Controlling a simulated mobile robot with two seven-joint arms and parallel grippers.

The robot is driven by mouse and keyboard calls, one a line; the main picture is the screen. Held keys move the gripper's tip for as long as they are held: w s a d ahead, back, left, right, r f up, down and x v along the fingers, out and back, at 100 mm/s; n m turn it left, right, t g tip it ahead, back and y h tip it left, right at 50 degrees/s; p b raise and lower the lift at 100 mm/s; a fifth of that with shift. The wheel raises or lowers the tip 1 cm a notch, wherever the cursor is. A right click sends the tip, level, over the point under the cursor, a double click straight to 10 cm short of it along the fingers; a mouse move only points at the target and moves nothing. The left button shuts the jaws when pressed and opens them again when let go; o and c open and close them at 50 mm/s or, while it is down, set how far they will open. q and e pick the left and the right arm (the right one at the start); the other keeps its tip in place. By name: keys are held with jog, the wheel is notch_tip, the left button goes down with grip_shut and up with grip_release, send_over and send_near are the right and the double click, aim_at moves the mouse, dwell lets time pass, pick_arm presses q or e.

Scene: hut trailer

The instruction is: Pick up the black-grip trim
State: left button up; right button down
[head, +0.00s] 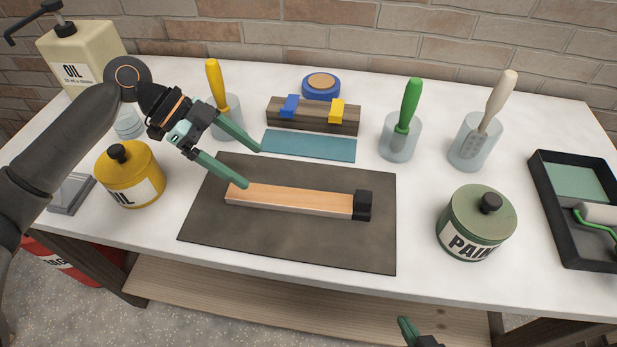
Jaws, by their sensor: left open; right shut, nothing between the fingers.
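The black-grip trim (290,199) is a light wooden strip with a black block at its right end (362,205). It lies flat on a dark grey mat (330,248) in the middle of the table. My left gripper (250,167) is open, with green fingers spread. Its nearer fingertip is over or beside the trim's left end; I cannot tell whether it touches. The other fingertip is beyond the trim, near the teal strip. My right gripper (408,332) shows only partly at the bottom edge, shut and empty, below the table's front edge.
Behind the mat are a teal strip (308,146) and a wooden block with clips (312,116). Cups with yellow, green (399,137) and beige handles stand at the back. A yellow oil tin (130,177) is left; a paint tin (476,222) and black tray (580,235) are right.

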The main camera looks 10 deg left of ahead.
pick_arm(q)
send_near(300, 198)
jog(key=x, duration=0.3)
jog(key=shift+f, duration=0.3)
jog(key=p+x, duration=0.1)
jog(key=x, duration=0.3)
jog(key=shift+d+r, duration=0.15)
jog(key=shift+d, duration=0.1)
jog(key=shift+d+f, duration=0.3)
jog(key=shift+f, duration=0.1)
grip_shut()
